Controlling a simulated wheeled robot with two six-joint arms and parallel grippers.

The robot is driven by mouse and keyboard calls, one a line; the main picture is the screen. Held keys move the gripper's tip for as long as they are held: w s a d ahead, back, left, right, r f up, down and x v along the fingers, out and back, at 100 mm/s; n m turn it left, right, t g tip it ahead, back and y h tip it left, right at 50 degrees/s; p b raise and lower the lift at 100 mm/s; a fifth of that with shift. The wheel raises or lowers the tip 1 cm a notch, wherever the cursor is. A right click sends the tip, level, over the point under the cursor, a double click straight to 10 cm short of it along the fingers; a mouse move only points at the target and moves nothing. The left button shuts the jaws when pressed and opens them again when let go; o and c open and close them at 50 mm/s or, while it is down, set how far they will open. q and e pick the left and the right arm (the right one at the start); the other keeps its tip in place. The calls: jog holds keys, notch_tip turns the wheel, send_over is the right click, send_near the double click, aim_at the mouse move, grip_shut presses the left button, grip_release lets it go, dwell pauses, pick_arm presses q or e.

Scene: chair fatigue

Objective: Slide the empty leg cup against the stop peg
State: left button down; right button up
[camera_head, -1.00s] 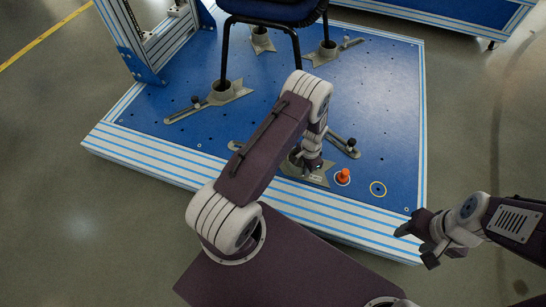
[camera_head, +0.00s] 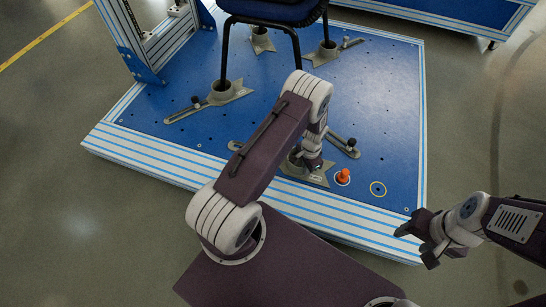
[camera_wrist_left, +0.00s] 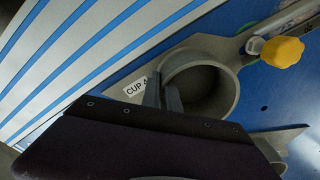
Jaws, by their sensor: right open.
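The empty grey leg cup (camera_head: 318,179), on a flat plate, sits on the blue platform near its front edge. My left forearm and gripper partly hide it in the head view. The left wrist view shows the round cup (camera_wrist_left: 228,92) with a "CUP 4" label. My left gripper (camera_wrist_left: 164,94) has its two dark fingers close together on either side of the cup's left wall. The orange stop peg (camera_head: 343,176) stands upright just right of the cup's plate, with a small gap visible. My right gripper (camera_head: 420,240) is open and empty, off the platform's front right corner.
A dark-framed chair (camera_head: 262,30) has its other legs in similar cups on the blue platform (camera_head: 385,110). A slotted arm with a dark knob (camera_head: 352,142) lies behind the cup.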

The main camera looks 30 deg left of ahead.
pick_arm(q)
jog(key=shift+w+d, duration=0.2)
jog(key=shift+d, duration=0.65)
jog(key=shift+w+d, duration=0.25)
jog(key=shift+d, duration=0.6)
jog(key=shift+w+d, duration=0.2)
jog(key=shift+d, duration=0.65)
jog(key=c, duration=1.6)
grip_release()
jog(key=shift+c, duration=0.2)
notch_tip(320, 180, up, 6)
jog(key=p, duration=0.5)
